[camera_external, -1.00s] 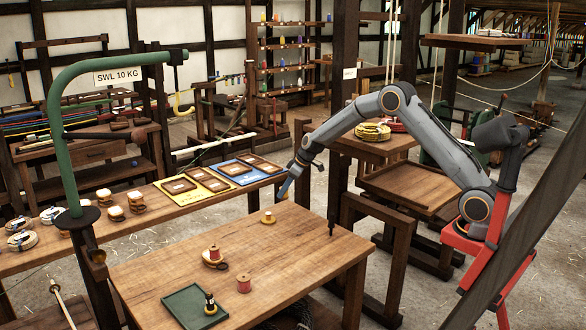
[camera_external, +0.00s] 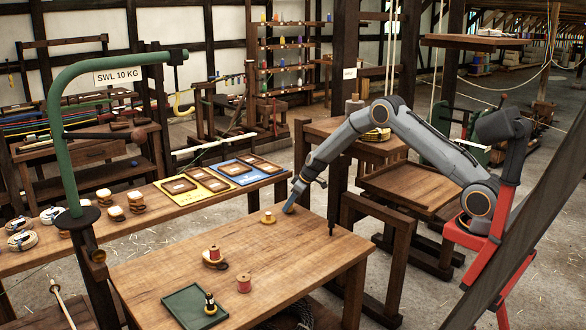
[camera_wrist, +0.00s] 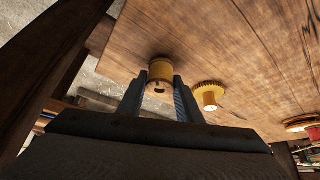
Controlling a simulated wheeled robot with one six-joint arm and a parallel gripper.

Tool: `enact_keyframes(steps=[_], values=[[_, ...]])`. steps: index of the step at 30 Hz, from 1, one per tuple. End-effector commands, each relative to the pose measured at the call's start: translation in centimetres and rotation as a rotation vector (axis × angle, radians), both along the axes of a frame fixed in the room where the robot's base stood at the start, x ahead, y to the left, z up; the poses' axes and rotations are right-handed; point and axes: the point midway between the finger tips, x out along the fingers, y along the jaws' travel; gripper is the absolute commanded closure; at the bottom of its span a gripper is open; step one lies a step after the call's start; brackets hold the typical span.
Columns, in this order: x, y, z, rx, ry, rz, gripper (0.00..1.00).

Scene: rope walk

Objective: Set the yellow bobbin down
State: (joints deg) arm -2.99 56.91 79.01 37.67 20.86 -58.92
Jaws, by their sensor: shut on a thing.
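In the wrist view the yellow bobbin (camera_wrist: 160,72) is between the two fingers of my gripper (camera_wrist: 160,84), which is shut on it. The bobbin is over the wooden table (camera_wrist: 235,45); I cannot tell whether it touches the top. In the external view my gripper (camera_external: 288,209) is low over the far part of the table (camera_external: 290,260), and the held bobbin cannot be made out there. A yellow round piece with a pale peg (camera_external: 268,217) stands on the table just left of my gripper; it also shows in the wrist view (camera_wrist: 208,93).
A red spool on a yellowish base (camera_external: 214,253), another red spool (camera_external: 244,284) and a green tray (camera_external: 178,299) with a dark bobbin (camera_external: 210,303) are nearer the front. A green hooked post (camera_external: 62,140) stands at left. The table's right side is clear.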

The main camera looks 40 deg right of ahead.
Motion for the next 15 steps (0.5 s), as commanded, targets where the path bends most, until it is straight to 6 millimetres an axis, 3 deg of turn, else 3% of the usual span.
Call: enact_keyframes(steps=[13, 14, 15], values=[[0.04, 0.01, -0.98, 0.0, -0.001, 0.0, 0.9], [0.03, 0.0, -0.99, 0.0, 0.0, 0.0, 0.67], [0.01, 0.0, -0.93, 0.0, 0.0, 0.0, 0.6]])
